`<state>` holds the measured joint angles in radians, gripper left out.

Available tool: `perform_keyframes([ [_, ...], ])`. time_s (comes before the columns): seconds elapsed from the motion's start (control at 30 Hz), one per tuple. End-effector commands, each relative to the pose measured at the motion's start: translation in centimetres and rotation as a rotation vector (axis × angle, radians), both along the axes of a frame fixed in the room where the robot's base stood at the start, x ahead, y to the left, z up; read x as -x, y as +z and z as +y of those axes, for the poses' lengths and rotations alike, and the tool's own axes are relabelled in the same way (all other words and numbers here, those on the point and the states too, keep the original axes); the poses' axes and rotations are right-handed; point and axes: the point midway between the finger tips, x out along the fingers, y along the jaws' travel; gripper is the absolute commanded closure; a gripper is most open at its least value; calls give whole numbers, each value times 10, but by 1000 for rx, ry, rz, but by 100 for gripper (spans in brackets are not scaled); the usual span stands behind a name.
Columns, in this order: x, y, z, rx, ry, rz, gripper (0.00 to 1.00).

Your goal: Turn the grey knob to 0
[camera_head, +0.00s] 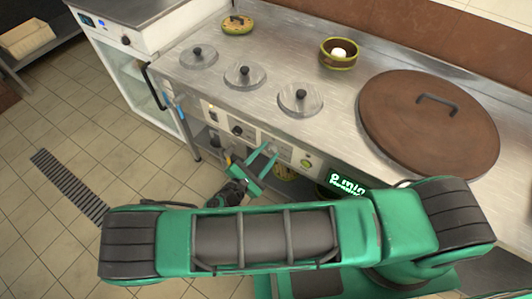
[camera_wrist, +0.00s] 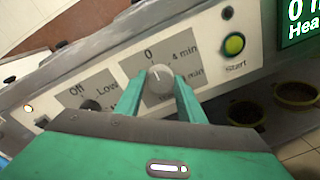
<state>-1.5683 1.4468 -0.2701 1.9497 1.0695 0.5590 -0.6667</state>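The grey knob (camera_wrist: 158,78) is on the control panel, under a printed 0 and left of a "4 min" label. I cannot make out which mark its pointer faces. My gripper (camera_wrist: 159,86) has one green finger on each side of the knob, with the fingertips very close to it. I cannot tell whether they touch it. In the head view my gripper (camera_head: 272,151) reaches the front panel of the steel counter; the grey knob there is too small and covered to make out clearly.
A black knob (camera_head: 237,130) with an Off/Low label is left of my gripper. A green Start button (camera_wrist: 234,43) and a lit display (camera_head: 347,184) are to the right. Above, the counter holds small lidded pots (camera_head: 300,98) and a large brown lid (camera_head: 425,125).

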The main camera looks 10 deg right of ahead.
Motion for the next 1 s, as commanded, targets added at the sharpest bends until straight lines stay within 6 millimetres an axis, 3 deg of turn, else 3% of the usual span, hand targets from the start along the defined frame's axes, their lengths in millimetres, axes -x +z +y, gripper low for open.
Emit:
perform_keyframes([
  [0.03,0,-1,2,-3,3,2,53],
  [0.07,0,-1,2,-3,3,2,47],
  [0.47,5,0,4,-1,1,0,47],
  [1.0,71,5,61,-3,3,1,47],
])
